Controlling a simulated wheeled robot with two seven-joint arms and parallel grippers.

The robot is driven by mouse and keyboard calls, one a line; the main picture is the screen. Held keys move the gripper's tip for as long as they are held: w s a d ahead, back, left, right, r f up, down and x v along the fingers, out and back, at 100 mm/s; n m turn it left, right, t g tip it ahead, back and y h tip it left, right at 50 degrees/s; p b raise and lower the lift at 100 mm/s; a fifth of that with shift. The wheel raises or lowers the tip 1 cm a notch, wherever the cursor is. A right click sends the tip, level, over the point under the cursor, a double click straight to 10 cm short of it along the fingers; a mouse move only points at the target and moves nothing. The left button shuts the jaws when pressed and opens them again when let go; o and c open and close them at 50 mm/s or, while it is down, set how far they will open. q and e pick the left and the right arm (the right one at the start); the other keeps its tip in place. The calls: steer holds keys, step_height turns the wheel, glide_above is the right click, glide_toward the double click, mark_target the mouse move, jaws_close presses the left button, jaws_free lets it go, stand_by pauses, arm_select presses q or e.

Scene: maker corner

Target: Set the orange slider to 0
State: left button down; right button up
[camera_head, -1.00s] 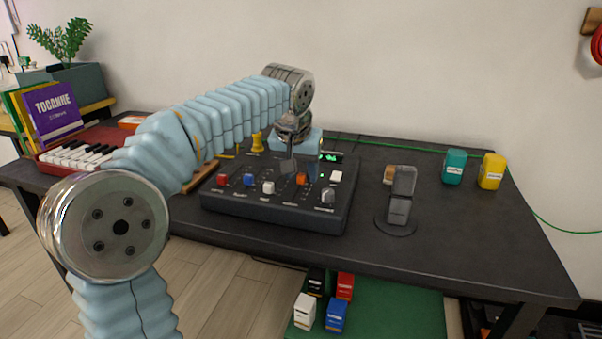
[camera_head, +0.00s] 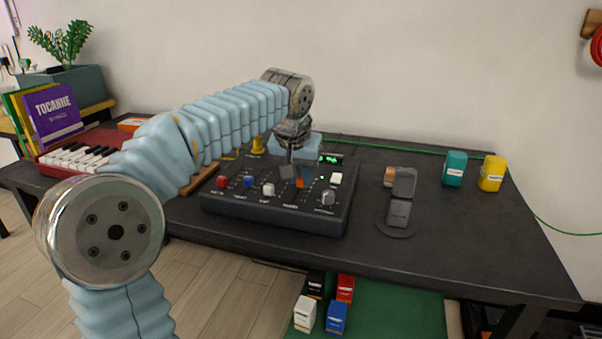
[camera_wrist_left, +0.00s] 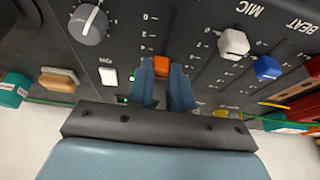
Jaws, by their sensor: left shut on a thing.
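The orange slider (camera_head: 299,183) is on the dark mixer panel (camera_head: 270,212), partly hidden by my left gripper (camera_head: 294,174) in the head view. In the left wrist view, the orange slider cap (camera_wrist_left: 161,66) sits between the two blue fingers of my left gripper (camera_wrist_left: 164,72), which is shut on it. A 0 mark shows in that view above the cap, toward the top of the picture, with the cap apart from it. My right gripper is in neither view.
White (camera_head: 268,189), blue (camera_head: 247,182) and red (camera_head: 223,181) sliders stand left of the orange one. A grey knob (camera_head: 328,197) and white button (camera_head: 336,178) are to the right. A grey stand (camera_head: 399,210) is beside the mixer.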

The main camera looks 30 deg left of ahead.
mark_target(295, 198)
arm_select(q)
steer(key=s, duration=0.2)
steer(key=s+d+b, duration=0.1)
steer(key=s, duration=0.2)
steer(key=shift+d, duration=0.15)
steer(key=c, duration=1)
jaws_free()
steer(key=shift+s, duration=0.1)
steer(key=shift+r, duration=0.1)
steer(key=p+v, duration=0.2)
steer(key=v, duration=1.1)
steer(key=shift+s+r, duration=0.2)
steer(key=shift+r, duration=0.05)
